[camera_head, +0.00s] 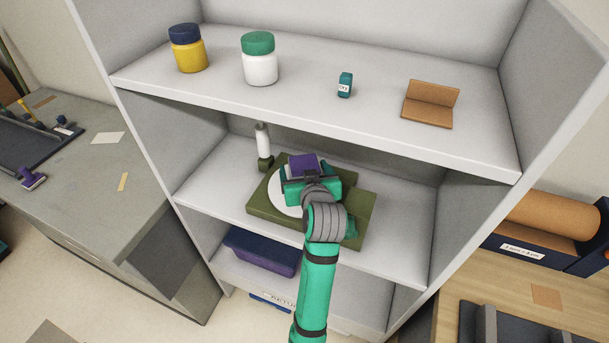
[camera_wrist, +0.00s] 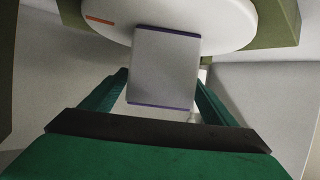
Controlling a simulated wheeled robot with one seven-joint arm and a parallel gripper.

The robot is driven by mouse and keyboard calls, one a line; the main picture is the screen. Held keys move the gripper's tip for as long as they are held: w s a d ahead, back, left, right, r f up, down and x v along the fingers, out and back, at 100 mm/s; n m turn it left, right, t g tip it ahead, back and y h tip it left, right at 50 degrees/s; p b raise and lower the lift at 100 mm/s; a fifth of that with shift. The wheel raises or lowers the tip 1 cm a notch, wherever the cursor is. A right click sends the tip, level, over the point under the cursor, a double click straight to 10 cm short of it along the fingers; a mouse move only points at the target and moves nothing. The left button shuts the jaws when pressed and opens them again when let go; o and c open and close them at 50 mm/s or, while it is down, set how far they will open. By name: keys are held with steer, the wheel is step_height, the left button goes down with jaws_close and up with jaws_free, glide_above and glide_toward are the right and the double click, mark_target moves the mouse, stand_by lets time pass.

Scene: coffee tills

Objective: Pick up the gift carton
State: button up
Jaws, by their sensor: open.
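The gift carton, by its look, is a small purple box (camera_head: 304,161) at the olive scale with a white round plate (camera_head: 284,199) on the middle shelf. In the wrist view the carton (camera_wrist: 164,62) shows a pale grey face with purple edges, against the white plate (camera_wrist: 235,18). My gripper (camera_head: 312,184) is over the scale, right at the carton. In the wrist view its green fingers (camera_wrist: 160,90) are open, one on each side of the carton, with a gap visible at the lower part. My gripper hides part of the carton and plate in the head view.
A white bottle with an olive base (camera_head: 263,147) stands left of the scale. The upper shelf holds a yellow jar (camera_head: 190,56), a white jar (camera_head: 261,66), a small teal box (camera_head: 345,85) and a brown stand (camera_head: 429,106). A purple bin (camera_head: 262,252) sits below.

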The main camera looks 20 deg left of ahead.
steer(key=c, duration=1.2)
steer(key=shift+c, duration=0.7)
steer(key=shift+w, duration=0.15)
